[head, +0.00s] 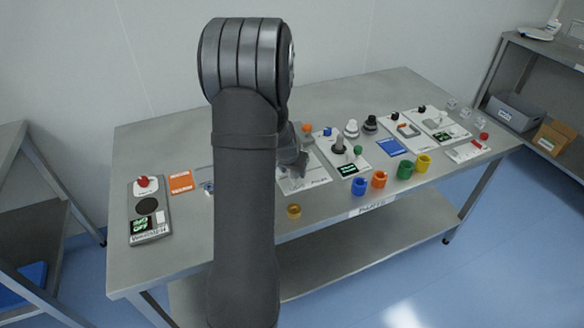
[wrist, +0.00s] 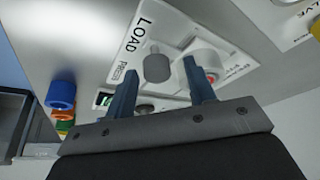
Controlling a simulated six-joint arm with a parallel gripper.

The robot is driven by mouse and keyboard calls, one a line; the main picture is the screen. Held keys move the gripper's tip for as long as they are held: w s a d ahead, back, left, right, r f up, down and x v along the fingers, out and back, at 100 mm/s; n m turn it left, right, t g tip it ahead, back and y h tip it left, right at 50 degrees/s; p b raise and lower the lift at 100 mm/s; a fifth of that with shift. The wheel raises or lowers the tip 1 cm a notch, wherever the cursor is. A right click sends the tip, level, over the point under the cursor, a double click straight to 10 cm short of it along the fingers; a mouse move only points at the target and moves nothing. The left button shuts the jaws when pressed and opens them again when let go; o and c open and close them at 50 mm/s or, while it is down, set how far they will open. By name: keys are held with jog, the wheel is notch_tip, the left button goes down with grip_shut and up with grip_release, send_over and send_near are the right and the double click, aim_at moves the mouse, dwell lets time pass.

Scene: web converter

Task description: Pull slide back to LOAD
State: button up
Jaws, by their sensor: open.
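A white plate marked LOAD (wrist: 140,38) is in the wrist view. A grey round knob (wrist: 158,66) stands on it, and I cannot tell for sure whether this is the slide's handle. In the head view my arm hides much of the plate (head: 310,184) and most of the gripper (head: 291,163).
A blue cup (head: 359,187), an orange cup (head: 379,180), a green cup (head: 405,170) and a yellow cup (head: 423,164) stand near the front edge. More fixtures fill the table's right side.

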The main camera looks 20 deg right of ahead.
jog(key=v, duration=1.7)
jog(key=shift+r, duration=0.25)
jog(key=shift+a+f, duration=0.1)
jog(key=x, duration=1.7)
jog(key=shift+f, duration=0.1)
dwell(1.0)
jog(key=v, duration=1.6)
jog(key=shift+r, duration=0.2)
